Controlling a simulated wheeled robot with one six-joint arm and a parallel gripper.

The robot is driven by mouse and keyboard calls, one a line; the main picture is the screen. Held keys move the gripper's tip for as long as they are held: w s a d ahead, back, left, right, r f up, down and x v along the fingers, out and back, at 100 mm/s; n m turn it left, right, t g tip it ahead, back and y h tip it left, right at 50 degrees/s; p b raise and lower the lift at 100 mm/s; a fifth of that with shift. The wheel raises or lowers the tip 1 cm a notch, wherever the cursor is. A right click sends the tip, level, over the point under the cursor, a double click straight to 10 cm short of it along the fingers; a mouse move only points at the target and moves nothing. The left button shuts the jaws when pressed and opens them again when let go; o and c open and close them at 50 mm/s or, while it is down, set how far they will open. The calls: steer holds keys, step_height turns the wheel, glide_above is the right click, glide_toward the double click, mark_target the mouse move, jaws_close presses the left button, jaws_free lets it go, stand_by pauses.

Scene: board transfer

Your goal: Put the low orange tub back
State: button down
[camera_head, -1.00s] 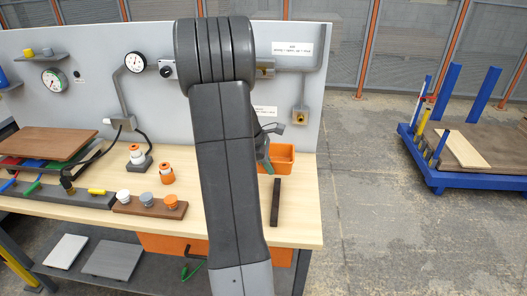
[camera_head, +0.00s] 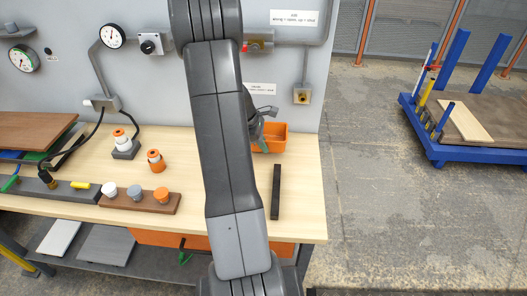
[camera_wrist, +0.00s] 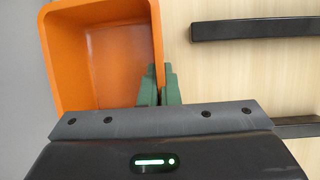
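The orange tub (camera_head: 274,133) is at the back right of the bench, by the grey back panel and partly hidden behind my arm. In the wrist view the tub (camera_wrist: 75,60) fills the upper left and looks empty inside. My gripper (camera_wrist: 160,84) has its two green fingers close together at the tub's right wall, one on either side of it, and looks shut on it. In the head view my gripper (camera_head: 262,135) is mostly hidden. Whether the tub rests on the bench or is slightly raised, I cannot tell.
A black bar (camera_head: 276,192) lies just in front of the tub. A brown block with several knobs (camera_head: 140,199) and an orange-and-white part (camera_head: 156,161) stand left of my arm. Something orange (camera_head: 150,238) sits below the bench top. A blue cart (camera_head: 470,150) stands right, across clear floor.

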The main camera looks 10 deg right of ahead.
steer(key=shift+f, duration=1.65)
steer(key=shift+f, duration=0.15)
steer(key=c, duration=1.7)
jaws_free()
steer(key=shift+r, duration=0.3)
steer(key=v, duration=1.1)
steer(key=shift+a+r, duration=0.15)
steer(key=shift+r, duration=0.25)
steer(key=shift+f, duration=0.15)
